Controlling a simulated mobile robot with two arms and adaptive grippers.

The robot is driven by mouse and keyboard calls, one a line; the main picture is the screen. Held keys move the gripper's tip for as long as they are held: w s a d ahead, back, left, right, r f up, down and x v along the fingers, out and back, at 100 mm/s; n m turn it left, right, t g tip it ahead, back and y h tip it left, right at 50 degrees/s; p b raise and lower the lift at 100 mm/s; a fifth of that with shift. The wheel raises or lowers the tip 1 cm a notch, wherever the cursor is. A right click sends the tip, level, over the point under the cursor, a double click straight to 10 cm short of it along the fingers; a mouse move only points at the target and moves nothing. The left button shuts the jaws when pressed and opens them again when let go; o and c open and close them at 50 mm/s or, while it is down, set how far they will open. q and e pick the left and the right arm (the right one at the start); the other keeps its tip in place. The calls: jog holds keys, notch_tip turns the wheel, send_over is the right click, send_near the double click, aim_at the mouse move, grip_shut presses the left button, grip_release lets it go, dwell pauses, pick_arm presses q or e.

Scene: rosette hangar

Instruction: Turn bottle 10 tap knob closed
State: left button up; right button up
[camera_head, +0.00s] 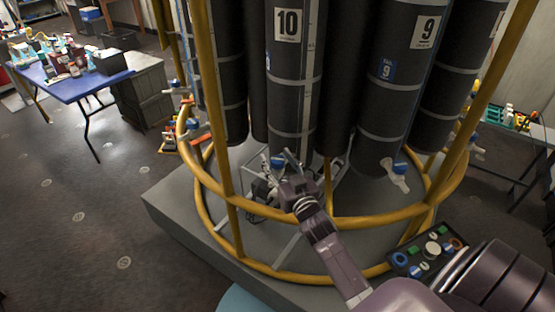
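Bottle 10 (291,75) is a tall dark grey cylinder with a white "10" label, upright in the yellow-railed rosette frame. Its blue tap knob (277,162) shows at the bottle's lower end, partly hidden by my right gripper. My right gripper (277,167) reaches in over the yellow rail from the lower right. Its fingers look spread apart, close to the knob. I cannot tell whether they touch it. The tap's body and spout are hidden behind the gripper. My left gripper is not in view.
Bottle 9 (398,80) stands to the right with its own blue and white tap (396,174). A yellow tubular rail (350,222) curves around the bottles above a grey plinth (180,215). A blue table (75,87) stands at the far left. The floor at left is mostly clear.

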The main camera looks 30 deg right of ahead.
jog(key=c, duration=0.9)
jog(key=shift+w+f+h, duration=0.1)
jog(key=shift+h, duration=0.2)
jog(key=shift+c, duration=0.2)
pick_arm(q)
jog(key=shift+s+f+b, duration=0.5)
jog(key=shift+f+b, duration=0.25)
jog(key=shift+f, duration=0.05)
pick_arm(e)
jog(key=shift+m+g+h, duration=0.3)
jog(key=shift+m+h, duration=0.4)
jog(key=o, duration=1.2)
